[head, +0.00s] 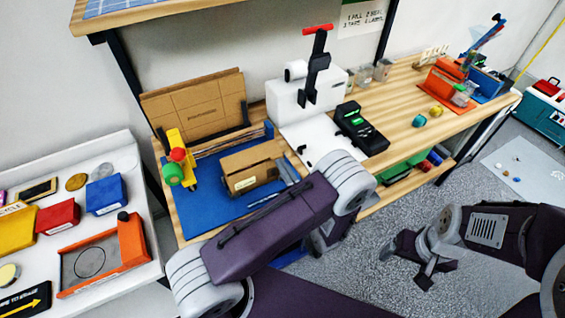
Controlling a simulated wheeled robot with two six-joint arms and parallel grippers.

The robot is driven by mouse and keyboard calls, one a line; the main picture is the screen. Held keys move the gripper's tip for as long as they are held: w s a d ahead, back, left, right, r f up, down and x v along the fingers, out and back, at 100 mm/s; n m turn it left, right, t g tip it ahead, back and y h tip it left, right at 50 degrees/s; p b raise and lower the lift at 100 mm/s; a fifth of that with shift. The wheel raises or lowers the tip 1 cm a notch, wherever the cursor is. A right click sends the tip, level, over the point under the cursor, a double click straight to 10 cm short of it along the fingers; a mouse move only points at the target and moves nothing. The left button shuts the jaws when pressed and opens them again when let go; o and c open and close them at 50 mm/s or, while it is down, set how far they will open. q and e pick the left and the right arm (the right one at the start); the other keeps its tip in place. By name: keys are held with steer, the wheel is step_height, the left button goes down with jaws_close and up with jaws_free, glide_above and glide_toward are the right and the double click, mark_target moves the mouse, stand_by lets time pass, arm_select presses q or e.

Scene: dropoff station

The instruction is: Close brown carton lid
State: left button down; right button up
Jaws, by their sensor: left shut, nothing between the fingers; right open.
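The brown carton (243,184) sits on the blue mat (200,208) on the wooden bench, with a pale label on its front. Its top looks like a brown flap lying over the box; I cannot tell how far the lid stands open. My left arm crosses the foreground in front of the mat. My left gripper (328,238) is right of and nearer than the carton, partly hidden by my own arm, shut and empty. My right gripper (408,262) is open and empty over the floor, well right of the carton.
Flat cardboard (195,107) stands behind the mat. A white table (105,220) with bins stands left.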

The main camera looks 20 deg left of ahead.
arm_select(q)
step_height(320, 180, up, 6)
steer(key=w+a+g+h+p, duration=0.1)
steer(key=g+h+p, duration=0.2)
steer(key=p, duration=0.5)
steer(key=shift+h+p, duration=0.35)
steer(key=shift+h, duration=0.05)
steer(key=shift+a, duration=0.15)
steer(key=shift+r, duration=0.1)
